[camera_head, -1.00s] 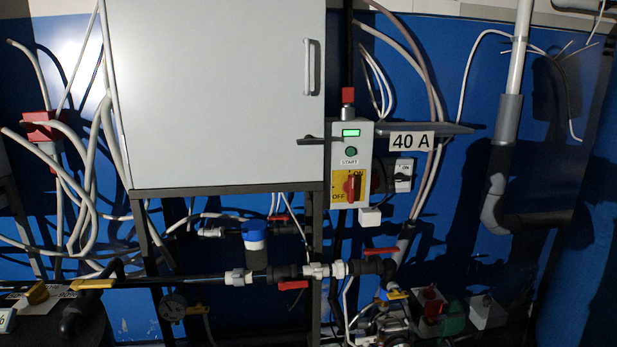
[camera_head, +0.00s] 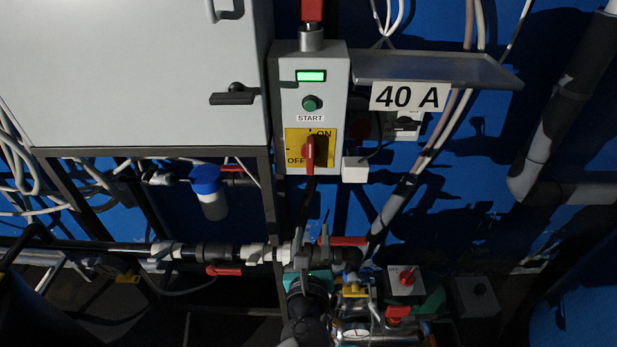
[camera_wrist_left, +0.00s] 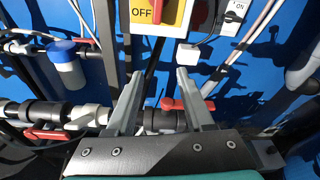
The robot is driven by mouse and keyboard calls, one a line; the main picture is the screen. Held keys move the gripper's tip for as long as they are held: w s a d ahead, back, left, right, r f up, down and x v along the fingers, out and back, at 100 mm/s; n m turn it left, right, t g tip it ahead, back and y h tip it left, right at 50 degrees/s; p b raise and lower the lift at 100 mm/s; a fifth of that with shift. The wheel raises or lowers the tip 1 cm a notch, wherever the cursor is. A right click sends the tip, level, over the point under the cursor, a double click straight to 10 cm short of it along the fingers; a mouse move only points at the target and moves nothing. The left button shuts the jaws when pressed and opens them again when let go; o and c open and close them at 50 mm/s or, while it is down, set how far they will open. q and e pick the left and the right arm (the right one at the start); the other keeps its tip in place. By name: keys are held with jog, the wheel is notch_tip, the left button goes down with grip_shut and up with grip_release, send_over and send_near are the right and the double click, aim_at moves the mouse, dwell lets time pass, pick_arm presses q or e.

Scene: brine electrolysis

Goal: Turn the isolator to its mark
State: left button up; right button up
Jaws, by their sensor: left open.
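The isolator is a red handle (camera_head: 309,155) on a yellow plate (camera_head: 291,137), low on the grey START box (camera_head: 285,95). The handle stands upright, its long end downward. ON is printed at the plate's upper right and OFF at its lower left. In the left wrist view the red handle (camera_wrist_left: 157,10) shows at the top edge, partly cut off. My left gripper (camera_head: 312,240) is open and empty, its fingers pointing up, below the box and apart from the handle. Its fingers also show in the left wrist view (camera_wrist_left: 160,80). My right gripper is not in view.
A pipe run with red-handled valves (camera_head: 224,270) crosses behind my left gripper. A grey shelf (camera_head: 430,66) with a 40 A sign (camera_head: 410,97) juts out right of the box. A white box (camera_head: 355,169) sits beside the isolator's lower right. A grey cabinet (camera_head: 130,75) stands left.

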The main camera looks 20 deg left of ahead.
aim_at(310, 156)
pick_arm(q)
notch_tip(310, 156, up, 8)
jog(key=m+t+y, duration=0.1)
jog(key=m+t, duration=0.1)
jog(key=x, duration=1.5)
jog(key=shift+w+a+f, duration=0.2)
jog(key=shift+a+f, duration=0.05)
jog(key=shift+a, duration=0.2)
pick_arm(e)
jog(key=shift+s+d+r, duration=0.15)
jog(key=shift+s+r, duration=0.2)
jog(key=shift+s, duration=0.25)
pick_arm(q)
grip_shut()
